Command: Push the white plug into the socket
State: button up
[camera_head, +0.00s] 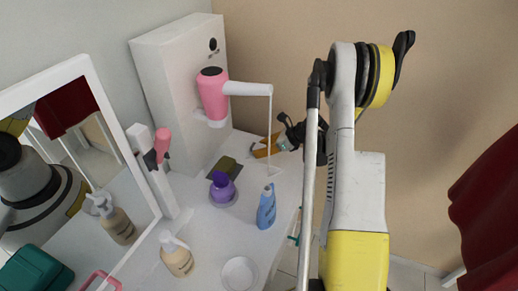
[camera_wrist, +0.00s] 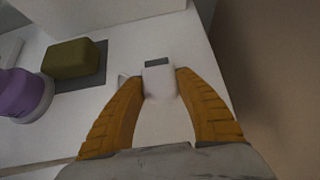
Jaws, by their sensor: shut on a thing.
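The white plug (camera_wrist: 159,82) is a small block pinched between the two orange fingers of my gripper (camera_wrist: 158,88) in the wrist view. A grey patch (camera_wrist: 157,63) shows at its far end; I cannot tell whether this is part of the plug or of the socket. In the head view my gripper (camera_head: 266,147) is at the far right of the white top, and the plug is too small to make out. I cannot clearly identify the socket, nor tell whether the plug touches it.
A mirror is at left.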

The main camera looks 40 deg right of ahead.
aim_at(273, 156)
jog(key=shift+s+d, duration=0.1)
jog(key=shift+s+d+b, duration=0.15)
jog(key=shift+s+d, duration=0.25)
jog(key=shift+s, duration=0.3)
jog(key=shift+s+d+b, duration=0.15)
jog(key=shift+s+d, duration=0.25)
jog(key=shift+s, duration=0.3)
jog(key=shift+s+d+b, duration=0.15)
jog(key=shift+s+d, duration=0.25)
jog(key=shift+s, duration=0.3)
